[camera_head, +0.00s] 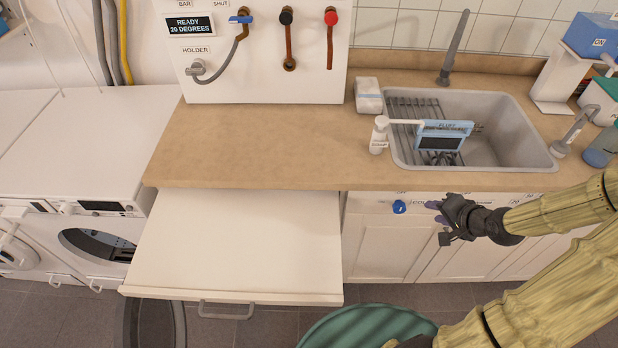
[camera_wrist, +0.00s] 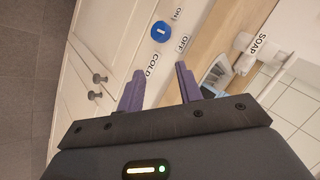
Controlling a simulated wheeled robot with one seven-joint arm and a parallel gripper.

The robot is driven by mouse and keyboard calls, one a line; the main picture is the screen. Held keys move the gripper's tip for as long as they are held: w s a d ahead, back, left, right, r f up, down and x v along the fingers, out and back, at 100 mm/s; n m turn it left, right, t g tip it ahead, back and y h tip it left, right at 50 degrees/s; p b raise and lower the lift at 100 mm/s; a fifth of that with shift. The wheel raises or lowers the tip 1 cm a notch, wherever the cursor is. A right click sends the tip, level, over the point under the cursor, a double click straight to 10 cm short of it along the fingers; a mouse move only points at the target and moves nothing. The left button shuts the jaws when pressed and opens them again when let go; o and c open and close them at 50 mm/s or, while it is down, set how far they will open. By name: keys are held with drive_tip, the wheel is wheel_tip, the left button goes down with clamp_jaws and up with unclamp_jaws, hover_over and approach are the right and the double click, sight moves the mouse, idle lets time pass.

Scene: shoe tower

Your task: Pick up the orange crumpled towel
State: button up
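No orange crumpled towel shows in either view. My gripper (camera_head: 436,212) is in front of the white cabinet below the sink, right of a blue knob (camera_head: 399,207). In the wrist view my gripper (camera_wrist: 158,71) has its two purple fingers apart with nothing between them. The blue knob (camera_wrist: 161,32) shows there beyond the fingertips, beside the lettering COLD, ON and OFF.
A white pull-out shelf (camera_head: 240,240) juts out left of my gripper, bare on top. The washing machine (camera_head: 95,225) is at left with its door open. The wooden counter (camera_head: 255,140) holds a sink (camera_head: 505,135) and a soap bottle (camera_head: 379,136). A green round object (camera_head: 365,328) is at the bottom.

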drive_tip(key=s+a+r+n+g+h+p, duration=0.2)
drive_tip(key=s+a+r+n+g, duration=0.3)
drive_tip(key=a+r, duration=1)
drive_tip(key=s+n+h, duration=0.1)
drive_tip(key=s+n, duration=0.2)
drive_tip(key=s, duration=0.2)
drive_tip(key=shift+s+h, duration=0.15)
drive_tip(key=shift+h, duration=0.15)
drive_tip(key=shift+s+d, duration=0.1)
drive_tip(key=shift+d, duration=0.05)
